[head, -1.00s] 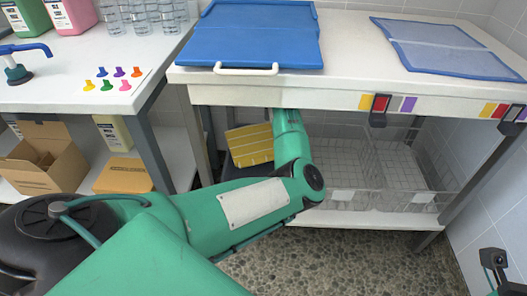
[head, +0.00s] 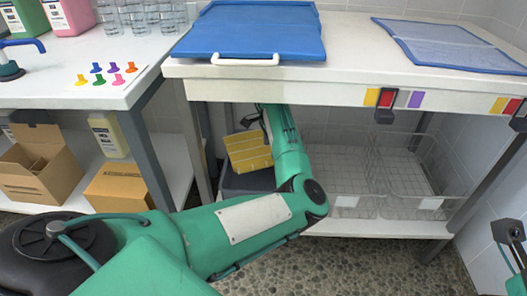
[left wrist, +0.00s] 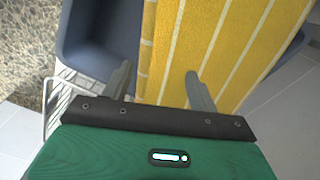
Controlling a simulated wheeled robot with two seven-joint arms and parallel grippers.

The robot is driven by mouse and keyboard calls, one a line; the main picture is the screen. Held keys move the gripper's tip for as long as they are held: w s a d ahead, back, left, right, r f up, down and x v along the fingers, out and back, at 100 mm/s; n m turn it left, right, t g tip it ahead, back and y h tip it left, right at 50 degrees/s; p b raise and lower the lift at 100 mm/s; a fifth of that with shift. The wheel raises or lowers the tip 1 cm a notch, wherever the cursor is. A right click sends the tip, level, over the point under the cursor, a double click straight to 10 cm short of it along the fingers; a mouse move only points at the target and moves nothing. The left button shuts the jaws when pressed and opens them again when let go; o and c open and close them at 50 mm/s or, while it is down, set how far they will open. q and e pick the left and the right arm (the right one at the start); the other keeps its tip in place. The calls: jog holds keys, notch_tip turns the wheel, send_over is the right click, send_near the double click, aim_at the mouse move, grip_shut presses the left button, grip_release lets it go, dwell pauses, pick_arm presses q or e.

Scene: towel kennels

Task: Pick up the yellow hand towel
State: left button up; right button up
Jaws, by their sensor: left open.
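The yellow hand towel (head: 249,150), with pale stripes, lies over the dark blue-grey bin (head: 246,183) under the right table. In the left wrist view the towel (left wrist: 232,45) fills the upper right, over the bin (left wrist: 88,42). My left gripper (left wrist: 160,86) is open. Its right finger is over the towel and its left finger is over the bin's dark interior, with the towel's striped edge between them. I cannot tell whether either finger touches cloth. In the head view the gripper is largely hidden by the table and arm. A dark part (head: 510,235) at the right edge may belong to my right arm.
The right table's front edge (head: 300,92) hangs above my left forearm. Wire baskets (head: 345,180) stand on the shelf right of the bin. A table leg (head: 196,150) stands left of it.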

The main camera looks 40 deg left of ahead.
aim_at(270, 154)
pick_arm(q)
jog(key=shift+a+f+b, duration=0.15)
jog(key=shift+f+b, duration=1.15)
jog(key=shift+f, duration=0.8)
grip_shut()
jog(key=shift+r+p, duration=0.25)
jog(key=shift+p, duration=0.1)
